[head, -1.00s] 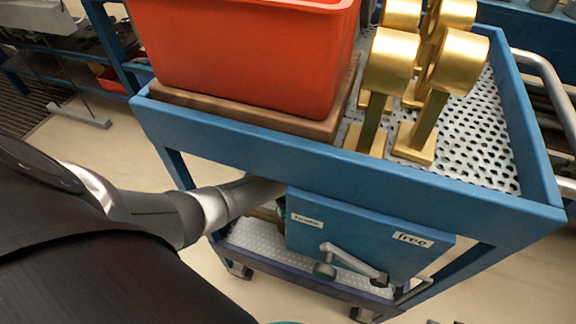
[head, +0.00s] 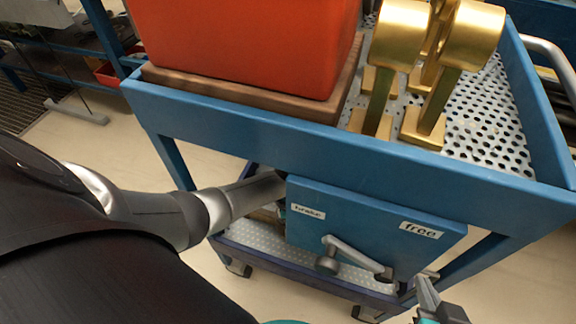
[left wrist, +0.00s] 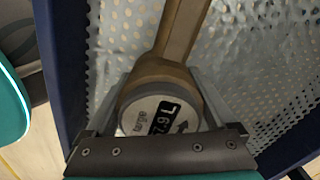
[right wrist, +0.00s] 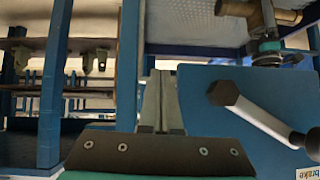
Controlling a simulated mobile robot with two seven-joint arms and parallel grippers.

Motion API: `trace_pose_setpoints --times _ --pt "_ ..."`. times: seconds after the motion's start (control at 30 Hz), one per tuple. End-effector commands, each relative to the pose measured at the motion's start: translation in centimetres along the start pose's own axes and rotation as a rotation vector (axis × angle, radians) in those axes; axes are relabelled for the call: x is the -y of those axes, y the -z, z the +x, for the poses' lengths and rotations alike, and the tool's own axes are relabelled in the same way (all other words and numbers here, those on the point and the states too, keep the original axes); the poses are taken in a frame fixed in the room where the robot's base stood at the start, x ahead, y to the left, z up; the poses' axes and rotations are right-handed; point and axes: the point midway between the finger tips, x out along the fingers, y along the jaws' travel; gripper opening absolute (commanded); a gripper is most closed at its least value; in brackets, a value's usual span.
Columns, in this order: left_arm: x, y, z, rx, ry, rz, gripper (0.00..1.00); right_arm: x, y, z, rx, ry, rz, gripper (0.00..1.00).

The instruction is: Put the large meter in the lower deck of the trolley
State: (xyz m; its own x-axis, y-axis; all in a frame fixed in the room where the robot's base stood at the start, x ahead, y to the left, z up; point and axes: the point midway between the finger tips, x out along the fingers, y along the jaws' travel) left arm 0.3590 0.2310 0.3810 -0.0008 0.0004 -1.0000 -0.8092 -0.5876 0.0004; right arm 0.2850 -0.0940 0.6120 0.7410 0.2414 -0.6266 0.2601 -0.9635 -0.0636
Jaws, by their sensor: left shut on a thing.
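The large meter (left wrist: 150,105) is gold-brown with a round dial marked "large" and "7.9 L". In the left wrist view my left gripper (left wrist: 165,110) is shut around its head, over the perforated lower deck (left wrist: 260,70). I cannot tell whether the meter rests on that deck. In the head view my left arm reaches under the trolley's top deck, and the panel hides the gripper and most of the meter. The meter (right wrist: 262,18) also shows in the right wrist view. My right gripper (head: 428,292) is shut and empty beside the panel; its fingers (right wrist: 160,100) are together.
The blue panel (head: 360,215), with "brake" and "free" labels and a grey handle (head: 350,255), partly blocks the lower deck (head: 270,240). Above, the top deck carries a red bin (head: 240,45) on a brown board and several gold meters (head: 450,60).

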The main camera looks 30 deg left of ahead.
Motion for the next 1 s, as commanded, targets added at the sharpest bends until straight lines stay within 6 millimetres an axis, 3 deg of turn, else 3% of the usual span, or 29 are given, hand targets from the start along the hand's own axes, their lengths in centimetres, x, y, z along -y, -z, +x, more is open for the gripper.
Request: trace_pose_setpoints --times 0.23,0.27,0.3,0.7,1.0 --pt "0.2 0.2 0.0 -0.005 0.004 0.000 0.00 0.2 0.1 0.1 -0.020 0.006 0.001 0.00" --pt "0.0 0.0 0.2 0.000 0.000 0.000 0.93 0.2 0.1 0.1 -0.021 0.006 0.001 0.00" --pt "0.0 0.0 0.1 0.000 0.000 0.000 0.97 0.2 0.1 0.1 -0.020 0.006 0.001 0.00" --pt "0.0 0.0 -0.1 0.000 -0.001 0.000 1.00 0.0 0.1 -0.1 0.001 -0.001 -0.001 0.00" --pt "0.0 -0.1 -1.4 0.001 -0.001 0.000 1.00 -1.6 -0.8 -1.4 0.153 -0.046 -0.005 0.00"
